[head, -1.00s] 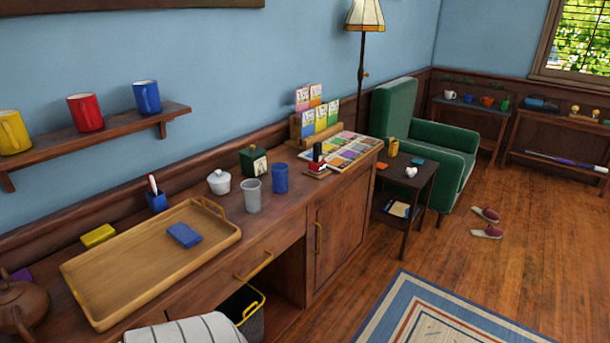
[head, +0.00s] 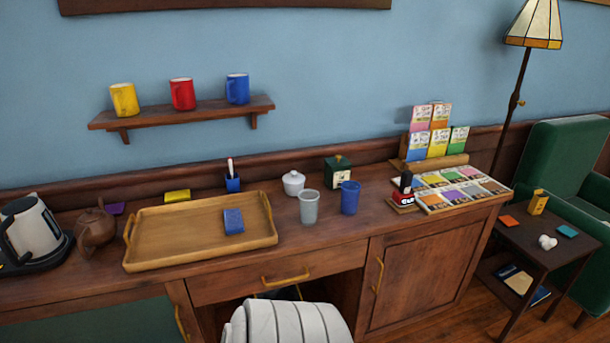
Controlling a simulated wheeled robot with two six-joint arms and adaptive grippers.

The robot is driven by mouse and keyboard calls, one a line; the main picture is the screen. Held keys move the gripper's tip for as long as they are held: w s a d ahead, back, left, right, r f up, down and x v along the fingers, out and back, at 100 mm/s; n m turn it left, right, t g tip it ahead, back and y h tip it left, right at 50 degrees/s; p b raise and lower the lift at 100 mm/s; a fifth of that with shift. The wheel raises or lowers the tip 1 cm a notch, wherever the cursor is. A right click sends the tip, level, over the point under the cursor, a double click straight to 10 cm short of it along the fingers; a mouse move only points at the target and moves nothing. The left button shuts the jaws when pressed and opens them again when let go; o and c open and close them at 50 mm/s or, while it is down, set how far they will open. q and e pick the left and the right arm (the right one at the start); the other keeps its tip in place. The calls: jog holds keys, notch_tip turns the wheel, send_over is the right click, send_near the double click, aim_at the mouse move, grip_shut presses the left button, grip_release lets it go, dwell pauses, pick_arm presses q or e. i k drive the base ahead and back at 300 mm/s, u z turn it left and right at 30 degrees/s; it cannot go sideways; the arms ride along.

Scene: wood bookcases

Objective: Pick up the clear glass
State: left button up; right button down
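The clear glass (head: 309,208) stands upright on the wooden sideboard (head: 330,252), near its front edge. It looks greyish and translucent. A blue cup (head: 350,198) stands close to its right, and a white lidded bowl (head: 293,183) is just behind it to the left. Neither of my grippers shows in the head view.
A green box (head: 338,172) stands behind the blue cup. A stamp (head: 405,190) and card display (head: 437,150) are to the right.

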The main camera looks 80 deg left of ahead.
aim_at(309, 208)
jog(key=u, duration=0.7)
jog(key=i, duration=0.8)
jog(key=u, duration=0.9)
